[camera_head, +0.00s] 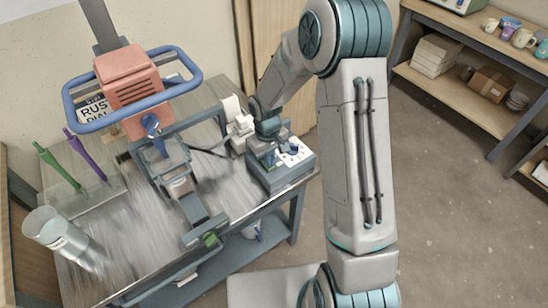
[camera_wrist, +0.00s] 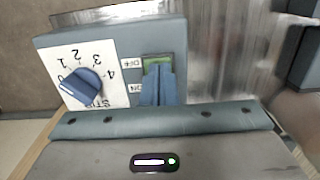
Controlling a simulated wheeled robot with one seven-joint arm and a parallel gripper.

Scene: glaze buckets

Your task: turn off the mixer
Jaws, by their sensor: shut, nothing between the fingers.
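The mixer (camera_head: 130,75) has an orange motor head with a blue ring handle and stands over the table in the head view. Its grey control box (camera_head: 280,178) is at the table's right corner. In the wrist view the control box (camera_wrist: 110,38) carries a blue dial (camera_wrist: 80,88) on a white numbered plate. Beside the dial is a green switch (camera_wrist: 158,58) with OFF and ON labels. My gripper (camera_wrist: 158,92) is shut and empty, its fingertips over the ON-labelled part of the switch and hiding it. I cannot tell whether they touch it.
A clear cylinder (camera_head: 60,235) and a rack with green and purple tools (camera_head: 88,160) stand at the table's left. A wooden shelf (camera_head: 455,90) with mugs and boxes is at the right. Open floor lies between.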

